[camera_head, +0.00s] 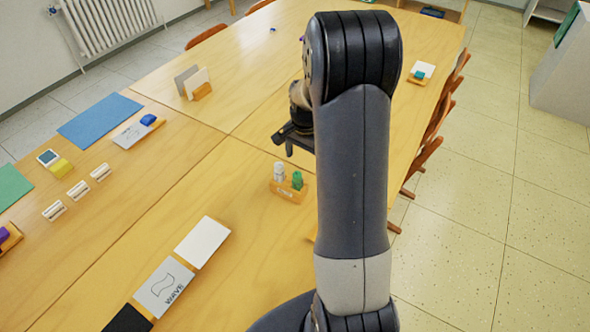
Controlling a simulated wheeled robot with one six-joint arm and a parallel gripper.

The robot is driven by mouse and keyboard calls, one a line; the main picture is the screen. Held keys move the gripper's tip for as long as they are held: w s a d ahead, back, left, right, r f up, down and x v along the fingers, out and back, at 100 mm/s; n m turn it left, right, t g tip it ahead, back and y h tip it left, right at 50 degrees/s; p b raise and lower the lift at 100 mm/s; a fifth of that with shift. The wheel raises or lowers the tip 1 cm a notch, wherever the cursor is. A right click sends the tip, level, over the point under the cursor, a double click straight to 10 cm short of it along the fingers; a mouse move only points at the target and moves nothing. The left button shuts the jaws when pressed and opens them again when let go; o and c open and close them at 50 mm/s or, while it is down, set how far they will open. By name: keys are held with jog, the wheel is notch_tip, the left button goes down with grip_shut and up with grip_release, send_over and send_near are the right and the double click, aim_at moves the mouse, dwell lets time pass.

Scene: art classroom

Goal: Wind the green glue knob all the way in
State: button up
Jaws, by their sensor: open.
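A small green glue piece (297,181) stands upright in a wooden holder (288,195) on the table, beside a white one (279,172). The green knob cannot be told apart from the rest of the green piece at this size. My gripper (290,144) is open and hangs above and beyond the holder in the picture, apart from the glue pieces. Part of it is hidden behind my arm.
White and grey cards (202,242) lie at the front left. Chairs (430,150) line the right edge. Bare tabletop surrounds the holder's left side.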

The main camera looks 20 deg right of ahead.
notch_tip(320, 180, up, 5)
jog(key=p, duration=0.3)
jog(key=shift+f, duration=0.1)
dwell(0.7)
